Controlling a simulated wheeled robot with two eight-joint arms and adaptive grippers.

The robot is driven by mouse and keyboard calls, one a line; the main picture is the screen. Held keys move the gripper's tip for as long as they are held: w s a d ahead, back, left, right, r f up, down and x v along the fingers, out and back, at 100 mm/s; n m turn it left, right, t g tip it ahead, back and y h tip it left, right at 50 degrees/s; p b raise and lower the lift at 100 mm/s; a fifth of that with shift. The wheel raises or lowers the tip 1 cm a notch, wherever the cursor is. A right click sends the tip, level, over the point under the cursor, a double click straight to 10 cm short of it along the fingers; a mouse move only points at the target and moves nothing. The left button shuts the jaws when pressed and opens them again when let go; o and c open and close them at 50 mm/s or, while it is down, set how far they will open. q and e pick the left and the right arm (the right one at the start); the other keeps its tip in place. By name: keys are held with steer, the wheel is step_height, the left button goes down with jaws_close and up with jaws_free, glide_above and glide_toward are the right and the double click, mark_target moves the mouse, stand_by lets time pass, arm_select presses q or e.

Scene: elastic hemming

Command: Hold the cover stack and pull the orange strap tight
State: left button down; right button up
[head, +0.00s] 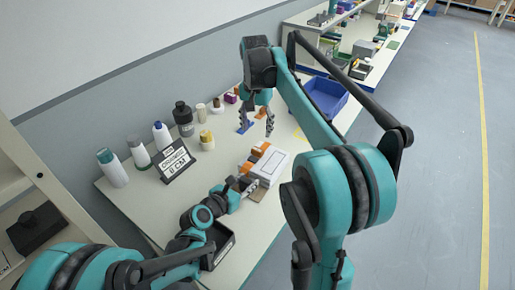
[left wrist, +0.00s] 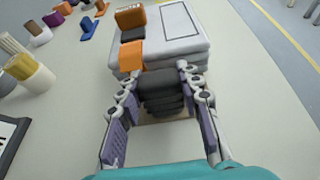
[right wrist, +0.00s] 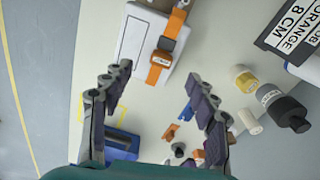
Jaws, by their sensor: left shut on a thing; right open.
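The white cover stack (head: 271,165) lies on the bench, with an orange strap (head: 259,150) along its left side. In the left wrist view the stack (left wrist: 185,42) shows a dark layered block (left wrist: 160,92) at its near end, and the strap (left wrist: 132,56) hangs there. My left gripper (head: 247,186) is shut on this dark block. My right gripper (head: 256,115) is open and empty, above the bench beyond the stack. In the right wrist view the strap (right wrist: 161,60) runs along the stack's edge, apart from the open fingers (right wrist: 160,74).
A black sign (head: 174,160) reading "JOB ORANGE 8 CM" stands left of the stack. Several bottles (head: 137,151) line the back of the bench. A blue bin (head: 327,95) stands at the far right edge. A black tray (head: 222,243) lies near my left arm.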

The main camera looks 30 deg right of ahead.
mark_target(258, 149)
steer(key=shift+m, duration=0.8)
steer(key=f, duration=0.4)
steer(key=w+d+f, duration=0.1)
steer(key=f, duration=0.3)
steer(key=w+f, duration=0.1)
steer(key=f, duration=0.3)
steer(key=shift+w+d+f, duration=0.15)
steer(key=shift+d+f, duration=0.1)
steer(key=shift+d, duration=0.15)
